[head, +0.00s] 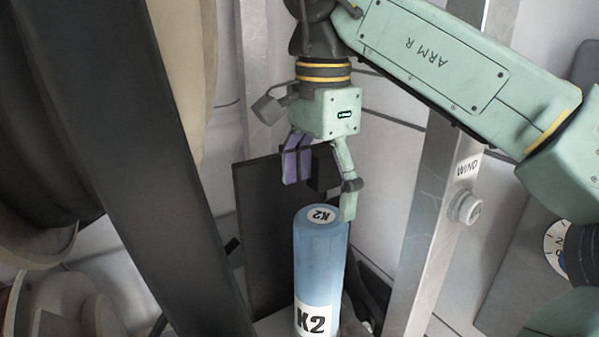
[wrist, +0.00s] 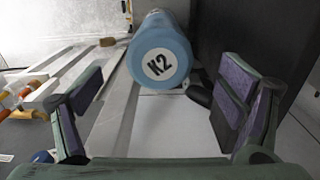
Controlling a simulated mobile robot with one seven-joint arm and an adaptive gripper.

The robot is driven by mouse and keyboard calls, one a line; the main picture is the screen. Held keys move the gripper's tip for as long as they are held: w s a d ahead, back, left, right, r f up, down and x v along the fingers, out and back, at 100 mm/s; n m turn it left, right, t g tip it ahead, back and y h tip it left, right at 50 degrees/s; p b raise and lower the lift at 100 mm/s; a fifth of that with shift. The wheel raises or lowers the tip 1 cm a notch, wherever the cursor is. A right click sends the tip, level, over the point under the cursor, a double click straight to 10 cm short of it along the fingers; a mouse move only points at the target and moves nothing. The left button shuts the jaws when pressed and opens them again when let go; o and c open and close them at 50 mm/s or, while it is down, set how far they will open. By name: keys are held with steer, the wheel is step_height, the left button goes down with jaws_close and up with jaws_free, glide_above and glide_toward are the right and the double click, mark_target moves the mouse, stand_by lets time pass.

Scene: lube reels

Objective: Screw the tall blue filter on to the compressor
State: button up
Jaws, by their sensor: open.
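The tall blue filter (head: 320,262) is a blue cylinder with a white K2 label on its side and another on its top. It stands upright in the lower middle of the head view. In the wrist view the filter (wrist: 160,58) shows its K2 end, centred between the fingers but farther off. My gripper (head: 322,196) is open above and close to the filter's top, fingers pointing down. In the wrist view its purple-padded fingers (wrist: 158,100) are wide apart with nothing between them. The filter's lower end is cut off in the head view. I cannot identify the compressor.
A dark upright panel (head: 262,235) stands behind the filter. A metal post (head: 432,220) with a round knob (head: 466,208) rises at right. A large dark reel (head: 75,110) and a dark slanted beam (head: 150,190) fill the left. A dial (head: 560,245) shows at far right.

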mark_target(317, 249)
steer(key=shift+f, duration=0.25)
step_height(317, 249, down, 10)
steer(key=shift+f+b, duration=0.1)
steer(key=shift+b, duration=0.2)
steer(key=shift+c, duration=0.3)
steer(key=c, duration=1.5)
steer(key=m, duration=0.5)
steer(key=shift+w+b, duration=0.1)
steer(key=shift+b, duration=0.2)
steer(key=shift+c, duration=0.2)
steer(key=m, duration=0.5)
steer(key=shift+b, duration=0.35)
